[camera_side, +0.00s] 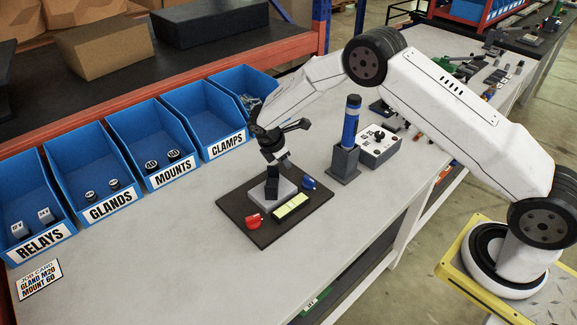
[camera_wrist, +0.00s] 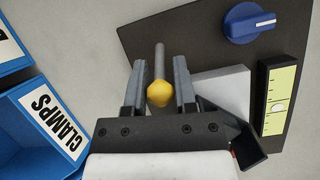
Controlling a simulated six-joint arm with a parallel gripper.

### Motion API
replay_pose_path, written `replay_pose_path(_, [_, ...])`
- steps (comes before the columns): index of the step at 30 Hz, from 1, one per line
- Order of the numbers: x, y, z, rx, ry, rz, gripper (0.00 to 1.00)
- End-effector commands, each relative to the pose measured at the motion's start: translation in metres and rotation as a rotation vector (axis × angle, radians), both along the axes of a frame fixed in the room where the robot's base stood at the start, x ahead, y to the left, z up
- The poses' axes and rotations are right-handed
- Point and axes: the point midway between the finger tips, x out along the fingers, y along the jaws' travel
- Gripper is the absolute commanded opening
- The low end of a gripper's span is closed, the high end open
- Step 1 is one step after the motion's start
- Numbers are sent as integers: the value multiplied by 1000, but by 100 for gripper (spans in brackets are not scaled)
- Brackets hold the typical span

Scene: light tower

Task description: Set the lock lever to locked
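In the wrist view a lever with a grey rod and a yellow rounded tip (camera_wrist: 158,95) lies between the two fingers of my gripper (camera_wrist: 159,65). The fingers are apart, with only narrow gaps beside the tip; contact cannot be told. The rod points up the picture over the dark base plate (camera_wrist: 160,22). In the side view my gripper (camera_side: 284,160) is low over the back of this base plate (camera_side: 240,205). The lever is not distinguishable there. Any lock marking is not readable.
The plate carries a grey block with a black part (camera_side: 272,183), a blue knob (camera_side: 309,183), a yellow-green panel (camera_side: 291,207) and a red part (camera_side: 254,220). A blue-topped tower (camera_side: 351,125) stands to the right. Blue bins (camera_side: 205,118) line the left.

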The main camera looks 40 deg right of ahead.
Motion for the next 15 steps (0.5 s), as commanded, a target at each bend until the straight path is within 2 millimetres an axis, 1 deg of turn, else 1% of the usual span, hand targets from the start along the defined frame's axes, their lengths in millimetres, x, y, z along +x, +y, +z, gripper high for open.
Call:
replay_pose_path(1, [0,0,0,0,0,0,16])
replay_pose_path(2, [0,0,0,0,0,0,7])
replay_pose_path(3, [0,0,0,0,0,0,0])
replay_pose_path(15, [0,0,1,0,-1,0,0])
